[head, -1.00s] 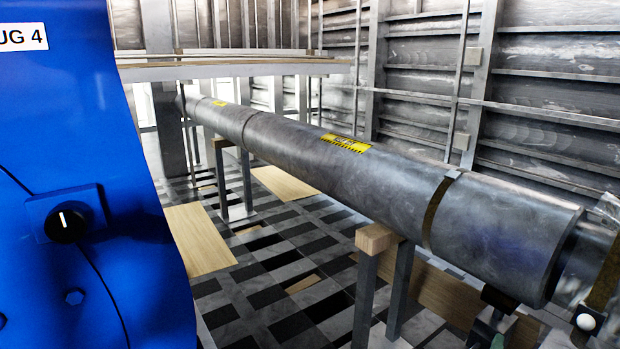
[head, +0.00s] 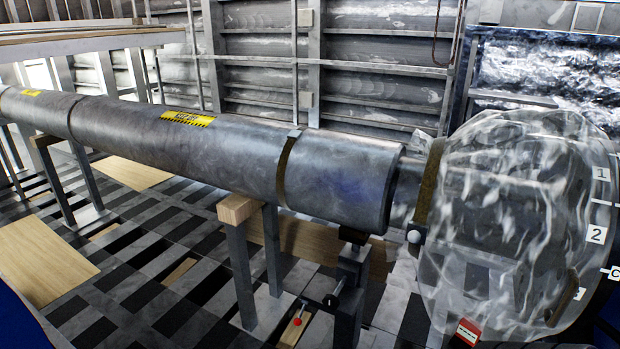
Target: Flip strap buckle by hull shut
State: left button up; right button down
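A brown strap (head: 285,172) runs around the thick grey shaft in the head view. A small metal piece (head: 295,134) sits on top of this strap; it is too small to tell whether it is a buckle, open or shut. A second brown strap (head: 429,185) runs around the narrower part at the right, at the edge of a clear wrinkled cover. A white ball knob (head: 414,236) shows at its lower side. I cannot tell which strap the task means. Neither of my grippers is in view.
The long grey shaft (head: 230,155) rests on stands, one with a wooden block (head: 240,208). The clear cover (head: 510,210) fills the right, beside numbered labels. A stand with a red knob (head: 297,322) is below the shaft's end. Ribbed metal walls stand behind.

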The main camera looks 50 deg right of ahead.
aim_at(413, 236)
jog(key=z, duration=2.1)
